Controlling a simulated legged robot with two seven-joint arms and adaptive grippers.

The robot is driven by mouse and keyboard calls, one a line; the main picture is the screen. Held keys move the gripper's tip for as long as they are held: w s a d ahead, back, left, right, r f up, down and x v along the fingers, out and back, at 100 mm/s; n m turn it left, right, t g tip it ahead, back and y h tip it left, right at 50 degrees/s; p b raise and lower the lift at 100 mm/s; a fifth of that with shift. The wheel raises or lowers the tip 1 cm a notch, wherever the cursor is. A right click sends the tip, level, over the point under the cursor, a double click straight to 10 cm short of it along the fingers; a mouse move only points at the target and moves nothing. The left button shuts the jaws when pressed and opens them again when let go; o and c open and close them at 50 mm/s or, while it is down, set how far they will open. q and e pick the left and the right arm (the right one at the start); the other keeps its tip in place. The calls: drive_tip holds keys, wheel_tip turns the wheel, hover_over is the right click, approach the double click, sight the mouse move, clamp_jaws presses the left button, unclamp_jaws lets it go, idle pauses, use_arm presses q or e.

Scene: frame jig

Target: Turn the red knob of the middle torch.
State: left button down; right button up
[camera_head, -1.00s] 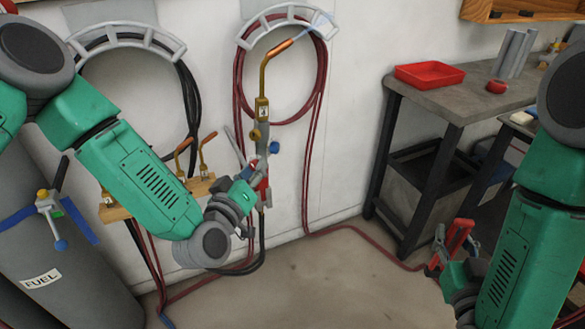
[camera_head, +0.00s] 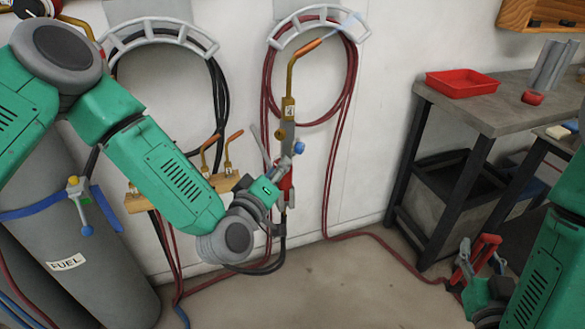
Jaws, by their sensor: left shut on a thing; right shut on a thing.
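My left gripper (camera_head: 280,180) is shut on a torch (camera_head: 290,85) and holds it upright, in front of the wall. This torch has a bent brass tube, a copper tip, a tag marked 4, a brass knob (camera_head: 280,134), a blue knob (camera_head: 299,148) and a red part (camera_head: 287,184) by the jaws. A pale bluish flame (camera_head: 347,24) shows off its tip. Two more copper-tipped torches stand on a wooden rack (camera_head: 137,202), their lower parts hidden by my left arm. I cannot make out a red knob on them. My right gripper (camera_head: 470,276) is shut on a red tool (camera_head: 480,256).
Red hoses (camera_head: 352,75) hang on a grey wall bracket (camera_head: 345,17) behind the torch and run over the floor. A grey fuel cylinder (camera_head: 85,285) stands left. A workbench (camera_head: 500,105) with a red tray (camera_head: 462,83) stands right.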

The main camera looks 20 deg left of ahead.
use_arm(q)
drive_tip(key=c, duration=1.3)
unclamp_jaws()
